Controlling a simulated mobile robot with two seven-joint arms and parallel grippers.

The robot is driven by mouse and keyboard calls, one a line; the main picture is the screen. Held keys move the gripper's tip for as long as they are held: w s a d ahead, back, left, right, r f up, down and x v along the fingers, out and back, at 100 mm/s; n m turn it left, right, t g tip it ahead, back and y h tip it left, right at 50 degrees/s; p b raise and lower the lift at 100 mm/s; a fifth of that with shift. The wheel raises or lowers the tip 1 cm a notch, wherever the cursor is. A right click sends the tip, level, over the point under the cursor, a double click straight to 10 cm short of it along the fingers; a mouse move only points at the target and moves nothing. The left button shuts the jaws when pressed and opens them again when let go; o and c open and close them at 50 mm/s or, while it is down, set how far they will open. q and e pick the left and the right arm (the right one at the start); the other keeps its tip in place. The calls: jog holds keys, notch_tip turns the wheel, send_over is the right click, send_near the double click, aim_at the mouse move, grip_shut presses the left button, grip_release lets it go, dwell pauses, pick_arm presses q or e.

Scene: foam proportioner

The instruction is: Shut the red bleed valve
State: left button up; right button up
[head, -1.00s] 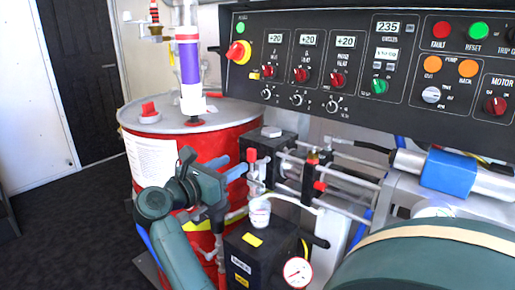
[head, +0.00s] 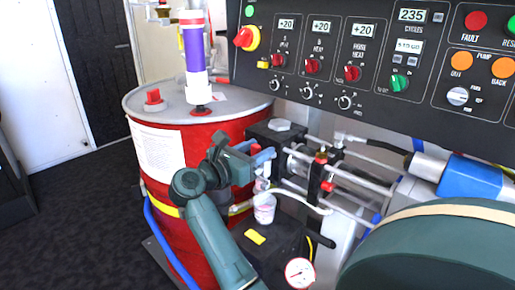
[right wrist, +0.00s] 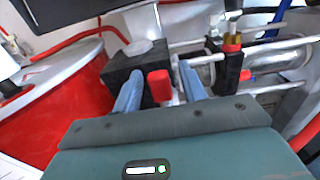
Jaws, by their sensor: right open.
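A red valve handle (right wrist: 158,86) stands upright in front of a black block (right wrist: 125,70) in the right wrist view. My right gripper (right wrist: 161,72) is open, with one blue finger on each side of this handle. I cannot tell whether either finger touches it. A small clear cup (head: 264,208) with pinkish contents stands just below the gripper. My left gripper is not in view.
A red drum (head: 165,215) stands at the left. A control panel (head: 360,60) overhangs the back. Metal rods and a red-capped brass fitting (head: 321,157) lie right of the gripper. A pressure gauge (head: 299,272) and a large green cylinder (head: 430,250) are in front.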

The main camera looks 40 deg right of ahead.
jog(key=shift+c, duration=0.3)
grip_shut()
dwell(0.4)
